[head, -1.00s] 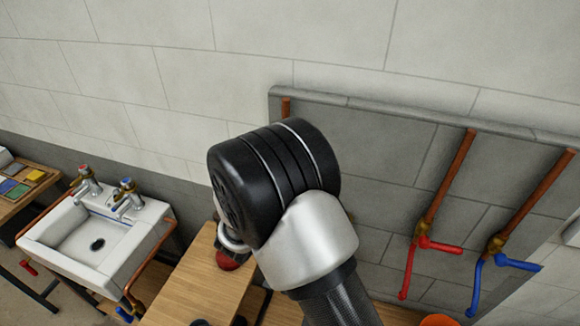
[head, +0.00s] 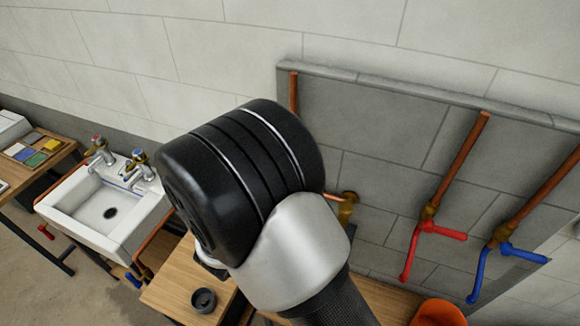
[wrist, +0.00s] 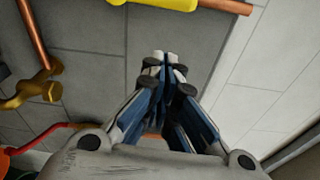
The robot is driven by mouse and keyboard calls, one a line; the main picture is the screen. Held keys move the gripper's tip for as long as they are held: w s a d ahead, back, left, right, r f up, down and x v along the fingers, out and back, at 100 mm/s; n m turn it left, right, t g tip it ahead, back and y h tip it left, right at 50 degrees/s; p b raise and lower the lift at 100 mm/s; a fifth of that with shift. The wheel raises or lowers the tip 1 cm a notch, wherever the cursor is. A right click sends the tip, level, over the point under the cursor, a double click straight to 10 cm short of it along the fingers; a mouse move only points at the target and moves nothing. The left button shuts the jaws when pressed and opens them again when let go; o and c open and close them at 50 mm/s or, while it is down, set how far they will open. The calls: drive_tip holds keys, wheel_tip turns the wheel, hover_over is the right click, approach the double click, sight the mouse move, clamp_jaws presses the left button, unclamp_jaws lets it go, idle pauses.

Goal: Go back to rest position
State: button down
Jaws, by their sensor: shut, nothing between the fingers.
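My gripper (wrist: 163,72) shows in the wrist view with its two fingers together and nothing between them. It points toward the grey panel and touches nothing that I can see. In the head view my arm's black and silver joint fills the middle, and the gripper itself is hidden behind it.
A grey panel (head: 385,130) carries copper pipes, a red-handled valve (head: 425,235) and a blue-handled valve (head: 498,255). A white sink (head: 75,228) stands at the left. A wooden bench (head: 170,286) holds a small dark cup (head: 203,300). A yellow part (wrist: 165,3) on a pipe is near my gripper in the wrist view.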

drive_tip(key=s+d+f+m+g+h+b, duration=0.2)
drive_tip(key=s+d+m+g+b, duration=0.35)
drive_tip(key=d+m, duration=0.55)
drive_tip(key=s+d+f+m+g+h+b, duration=0.1)
drive_tip(key=s+d+m+g+b, duration=0.45)
drive_tip(key=d+m, duration=0.6)
drive_tip(key=s+d+f+m+g+y+b, duration=0.2)
drive_tip(key=s+f+m+g+y+b, duration=0.3)
drive_tip(key=s+m, duration=0.6)
drive_tip(key=s+a+f+m+t+y+b, duration=0.4)
drive_tip(key=a+m+y, duration=0.1)
drive_tip(key=m, duration=0.9)
drive_tip(key=shift+s+a+f+t+y+b, duration=0.3)
drive_tip(key=shift+a+f+t+y, duration=0.1)
drive_tip(key=shift+a, duration=0.45)
